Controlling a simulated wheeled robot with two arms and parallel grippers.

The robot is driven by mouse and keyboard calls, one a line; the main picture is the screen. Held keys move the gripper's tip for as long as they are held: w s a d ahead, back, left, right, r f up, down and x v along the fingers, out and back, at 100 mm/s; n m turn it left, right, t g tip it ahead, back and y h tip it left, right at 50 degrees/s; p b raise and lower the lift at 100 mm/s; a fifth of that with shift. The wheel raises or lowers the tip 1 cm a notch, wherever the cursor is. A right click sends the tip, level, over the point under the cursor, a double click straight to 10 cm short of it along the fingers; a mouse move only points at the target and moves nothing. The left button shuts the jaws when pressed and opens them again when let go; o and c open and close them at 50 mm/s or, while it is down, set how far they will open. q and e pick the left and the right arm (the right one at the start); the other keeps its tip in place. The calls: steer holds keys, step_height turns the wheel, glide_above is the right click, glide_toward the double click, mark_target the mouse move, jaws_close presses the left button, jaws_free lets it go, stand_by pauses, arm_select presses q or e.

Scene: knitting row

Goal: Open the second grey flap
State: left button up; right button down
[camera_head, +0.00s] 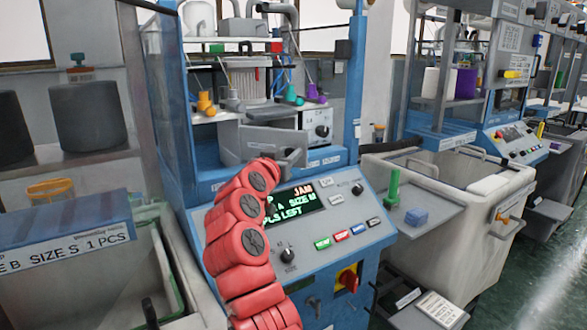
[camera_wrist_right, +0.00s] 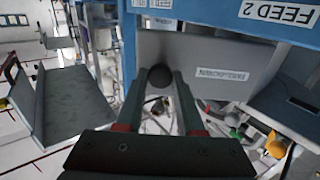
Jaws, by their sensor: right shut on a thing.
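The grey flap (camera_head: 268,138) is on the front of the blue-framed knitting machine, above its control panel. In the right wrist view it is a flat grey panel (camera_wrist_right: 222,52) with a white label, below the blue beam marked FEED 2. A round dark knob (camera_wrist_right: 158,76) stands on the panel. My right gripper (camera_wrist_right: 160,82) is shut on the knob, one finger on each side. In the head view my red right arm hides part of the control panel, and the gripper (camera_head: 291,155) shows small at the flap. My left gripper is not in view.
The control panel display (camera_head: 296,203) reads JAM. Coloured yarn guides (camera_head: 205,104) hang above the flap. A labelled blue box (camera_head: 70,240) is at left.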

steer(key=shift+s+a+m+g+h+b, duration=0.4)
steer(key=shift+s+a+m+h+b, duration=0.25)
steer(key=shift+h, duration=0.45)
steer(key=shift+s, duration=0.2)
steer(key=c, duration=0.5)
jaws_free()
steer(key=shift+c, duration=0.2)
steer(key=v, duration=0.7)
steer(key=shift+s, duration=0.2)
